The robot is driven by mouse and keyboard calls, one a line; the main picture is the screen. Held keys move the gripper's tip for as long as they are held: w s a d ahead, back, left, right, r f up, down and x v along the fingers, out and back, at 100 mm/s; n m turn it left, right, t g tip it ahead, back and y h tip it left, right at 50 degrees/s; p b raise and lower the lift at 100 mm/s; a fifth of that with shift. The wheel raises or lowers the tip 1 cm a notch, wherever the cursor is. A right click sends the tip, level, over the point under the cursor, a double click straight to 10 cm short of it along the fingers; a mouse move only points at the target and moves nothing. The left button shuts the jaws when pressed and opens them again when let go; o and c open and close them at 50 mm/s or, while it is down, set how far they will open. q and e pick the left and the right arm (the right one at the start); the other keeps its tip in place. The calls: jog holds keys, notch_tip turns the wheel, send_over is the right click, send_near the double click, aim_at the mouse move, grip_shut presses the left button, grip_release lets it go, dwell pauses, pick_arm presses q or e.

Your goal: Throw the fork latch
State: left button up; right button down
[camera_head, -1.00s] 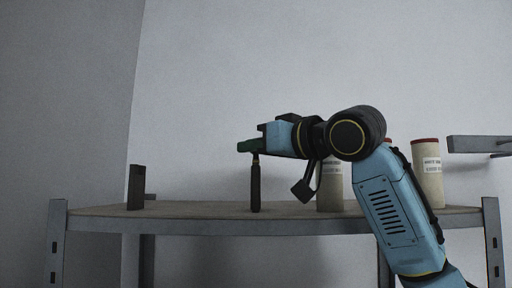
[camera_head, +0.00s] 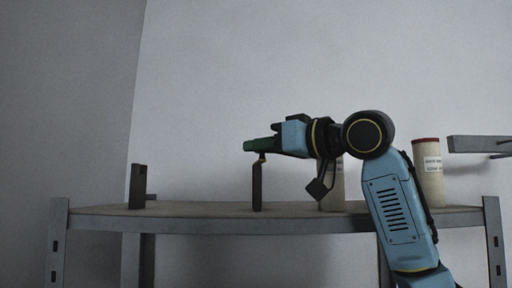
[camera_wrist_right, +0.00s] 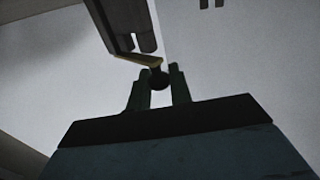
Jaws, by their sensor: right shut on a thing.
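My right gripper (camera_head: 250,146) is shut at the top of a dark upright post (camera_head: 257,187) on the shelf. In the right wrist view its two fingers (camera_wrist_right: 160,80) close around a dark round knob (camera_wrist_right: 158,82). A thin yellowish bar (camera_wrist_right: 138,60) runs from the knob to the upper left, near a dark slotted block (camera_wrist_right: 125,22). I take the bar and knob to be the latch's arm. The left gripper is not in view.
The shelf (camera_head: 200,210) has a grey metal frame. A pale container with a red rim (camera_head: 428,170) stands at its right. Another pale container (camera_head: 333,188) is partly hidden behind my right wrist. A grey bracket (camera_head: 480,144) juts in at the right.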

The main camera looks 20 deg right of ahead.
jog(key=c, duration=1.3)
grip_release()
jog(key=shift+c, duration=0.2)
jog(key=b+v, duration=0.4)
jog(key=v, duration=0.9)
jog(key=shift+s, duration=0.2)
jog(key=shift+d, duration=0.1)
